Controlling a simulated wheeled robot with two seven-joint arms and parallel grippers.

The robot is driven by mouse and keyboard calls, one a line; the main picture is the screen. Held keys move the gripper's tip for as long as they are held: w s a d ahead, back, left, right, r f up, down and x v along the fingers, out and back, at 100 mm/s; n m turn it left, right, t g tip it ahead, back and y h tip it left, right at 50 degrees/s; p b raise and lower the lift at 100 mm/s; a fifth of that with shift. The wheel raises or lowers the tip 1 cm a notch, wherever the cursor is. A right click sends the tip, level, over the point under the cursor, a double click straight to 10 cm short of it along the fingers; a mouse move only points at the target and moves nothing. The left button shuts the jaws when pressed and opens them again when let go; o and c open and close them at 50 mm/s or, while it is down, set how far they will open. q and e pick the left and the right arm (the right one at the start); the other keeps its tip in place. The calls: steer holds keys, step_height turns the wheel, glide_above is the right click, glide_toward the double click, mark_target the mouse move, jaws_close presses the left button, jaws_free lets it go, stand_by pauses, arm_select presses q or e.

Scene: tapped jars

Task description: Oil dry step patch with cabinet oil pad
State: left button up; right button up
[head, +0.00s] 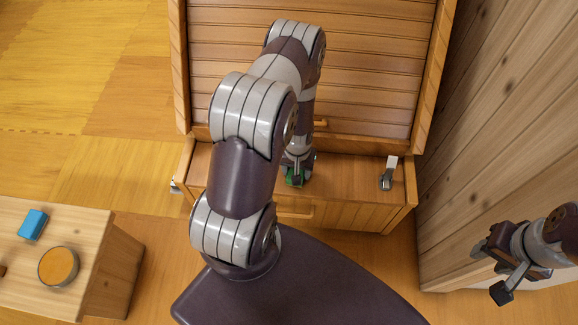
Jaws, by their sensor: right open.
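My left arm reaches over a wooden cabinet (360,204). Its gripper (296,172) points down at the cabinet's front ledge, largely hidden behind the arm. A small green thing (293,179) shows right at its fingertips. I cannot tell whether it is the oil pad or whether the fingers grip it. My right gripper (490,270) is open and empty at the lower right, beside the wooden wall and away from the cabinet. I cannot make out a dry patch on a step.
A low wooden table (75,228) at the left bears a blue block (33,224) and a round jar with orange contents (59,267). A metal lever (388,172) stands on the ledge's right part. A plank wall (500,130) closes the right side. The left floor is clear.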

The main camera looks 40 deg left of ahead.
mark_target(335, 179)
arm_select(q)
steer(key=shift+d, duration=0.1)
stand_by(0.3)
steer(key=shift+w+d+r+p, duration=0.1)
steer(key=shift+w+d+p, duration=0.35)
steer(key=shift+d, duration=0.25)
steer(key=shift+w+d+p, duration=0.4)
steer(key=shift+d+p, duration=0.1)
steer(key=shift+d, duration=0.15)
steer(key=shift+w+d+r+p, duration=0.1)
steer(key=shift+w+d+p, duration=0.35)
steer(key=shift+d, duration=0.25)
steer(key=shift+w+d+f, duration=0.2)
steer(key=shift+d, duration=0.15)
steer(key=shift+w+d+r+p, duration=0.1)
steer(key=shift+w+d+p, duration=0.5)
steer(key=shift+d, duration=0.45)
steer(key=shift+w+d, duration=0.25)
steer(key=shift+d, duration=0.05)
steer(key=shift+w+d, duration=0.3)
steer(key=shift+d, duration=0.2)
steer(key=shift+w+d, duration=0.3)
steer(key=shift+d, duration=0.2)
steer(key=shift+b, duration=0.3)
